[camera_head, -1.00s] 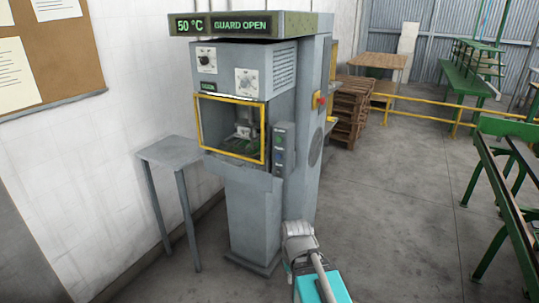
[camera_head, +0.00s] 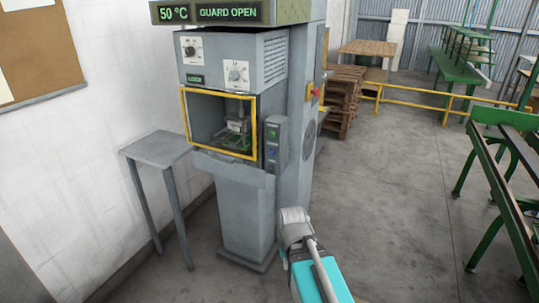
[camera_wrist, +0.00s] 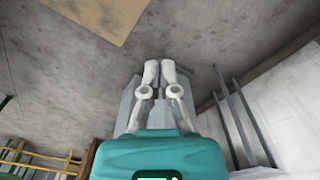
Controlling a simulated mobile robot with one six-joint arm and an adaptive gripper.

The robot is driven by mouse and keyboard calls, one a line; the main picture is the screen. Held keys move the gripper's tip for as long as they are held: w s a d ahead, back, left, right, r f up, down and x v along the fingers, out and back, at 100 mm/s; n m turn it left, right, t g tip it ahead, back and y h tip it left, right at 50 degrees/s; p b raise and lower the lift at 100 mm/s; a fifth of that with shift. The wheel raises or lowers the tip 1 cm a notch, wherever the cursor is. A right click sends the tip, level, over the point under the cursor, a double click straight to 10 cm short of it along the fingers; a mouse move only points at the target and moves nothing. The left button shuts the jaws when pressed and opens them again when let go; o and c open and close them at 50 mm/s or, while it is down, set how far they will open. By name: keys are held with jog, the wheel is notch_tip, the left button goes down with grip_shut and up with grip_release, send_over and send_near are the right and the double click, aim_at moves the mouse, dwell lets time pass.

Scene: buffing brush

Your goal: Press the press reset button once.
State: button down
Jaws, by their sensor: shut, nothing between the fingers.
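The grey press stands ahead, with its display (camera_head: 217,13) reading 50 °C and GUARD OPEN. A narrow control panel (camera_head: 276,146) with several small buttons is on its front right, beside the yellow-framed opening (camera_head: 257,125). The buttons are too small to read, so I cannot tell which is the reset button. My gripper (camera_wrist: 159,70) is shut and empty in the wrist view, its two pale fingers close together. In the head view my arm is low, in front of the press's lower right side, clear of the panel. The panel does not show clearly in the wrist view.
A red knob on a yellow box (camera_head: 313,91) sits on the press's right side. A small grey table (camera_head: 158,149) stands to the left by the wall. Green racks (camera_head: 505,170) stand at the right. The floor between is free.

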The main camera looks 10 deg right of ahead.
aim_at(272, 152)
jog(key=w+a+r+t+y+b, duration=0.1)
jog(key=w+a+t+y+b, duration=0.2)
jog(key=w, duration=0.8)
jog(key=w+a+r+t+y, duration=0.15)
jog(key=w+t, duration=0.25)
jog(key=w, duration=0.7)
jog(key=w+d+r+m+t+h+b, duration=0.1)
jog(key=w+r+m+t, duration=0.1)
jog(key=w, duration=0.7)
jog(key=w+d+r+m+t+h+b, duration=0.1)
jog(key=w+r+m+t+b, duration=0.1)
jog(key=w+r+t, duration=0.3)
jog(key=shift+w+r+m+t, duration=0.25)
jog(key=shift+w+m+t, duration=0.7)
jog(key=shift+w, duration=1.1)
jog(key=shift+w, duration=0.1)
jog(key=shift+w+d, duration=0.85)
jog(key=shift+w, duration=0.3)
jog(key=shift+w+d, duration=0.9)
jog(key=shift+w, duration=0.25)
jog(key=shift+w+d, duration=0.85)
jog(key=shift+w, duration=0.3)
jog(key=shift+w+d, duration=0.1)
jog(key=shift+w, duration=0.05)
jog(key=shift+w+d, duration=0.15)
jog(key=shift+w, duration=0.05)
